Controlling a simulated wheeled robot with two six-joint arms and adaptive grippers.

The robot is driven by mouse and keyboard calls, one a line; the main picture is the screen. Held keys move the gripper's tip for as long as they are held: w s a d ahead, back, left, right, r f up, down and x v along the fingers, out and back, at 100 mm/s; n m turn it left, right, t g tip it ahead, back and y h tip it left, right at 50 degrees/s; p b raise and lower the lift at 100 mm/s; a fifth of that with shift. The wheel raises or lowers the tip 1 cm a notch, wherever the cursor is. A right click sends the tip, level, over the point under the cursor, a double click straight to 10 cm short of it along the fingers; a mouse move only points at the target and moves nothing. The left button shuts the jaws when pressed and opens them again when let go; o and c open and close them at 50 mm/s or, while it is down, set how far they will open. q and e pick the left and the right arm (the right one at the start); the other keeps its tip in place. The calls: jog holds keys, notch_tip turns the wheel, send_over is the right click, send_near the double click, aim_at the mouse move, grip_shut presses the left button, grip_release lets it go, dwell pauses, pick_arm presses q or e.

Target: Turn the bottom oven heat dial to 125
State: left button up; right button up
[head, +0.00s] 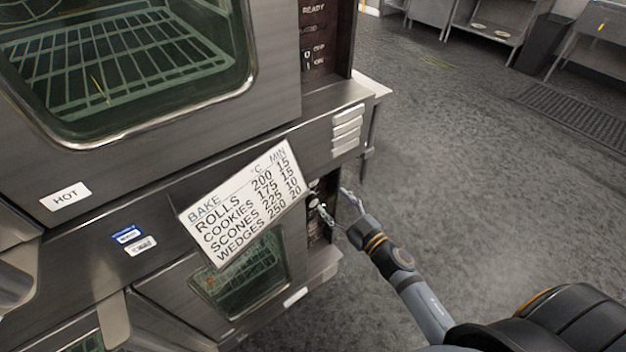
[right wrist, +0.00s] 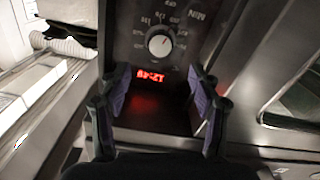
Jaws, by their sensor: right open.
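The bottom oven's dark control panel (head: 317,222) shows as a narrow strip at the right of its front, partly hidden by a sign and my gripper. In the right wrist view I see a panel with one round pale dial (right wrist: 160,43). Its pointer and scale are too blurred to read, and the lettering beside it looks like "MIN". I cannot tell which dial is the heat dial. My right gripper (head: 334,200) is open at the panel. In the wrist view its fingers (right wrist: 160,84) are apart, with nothing between them, and below the dial in the picture. My left gripper is out of view.
A red lit display (right wrist: 150,77) sits by the dial, its digits unclear. A white bake sign (head: 245,203) hangs over the bottom oven's front. The top oven (head: 275,90) stands above. The grey floor (head: 480,180) to the right is clear.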

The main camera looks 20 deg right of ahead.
aim_at(315, 184)
jog(key=x, duration=0.9)
jog(key=shift+p, duration=0.35)
jog(key=c, duration=1.2)
jog(key=shift+o, duration=0.2)
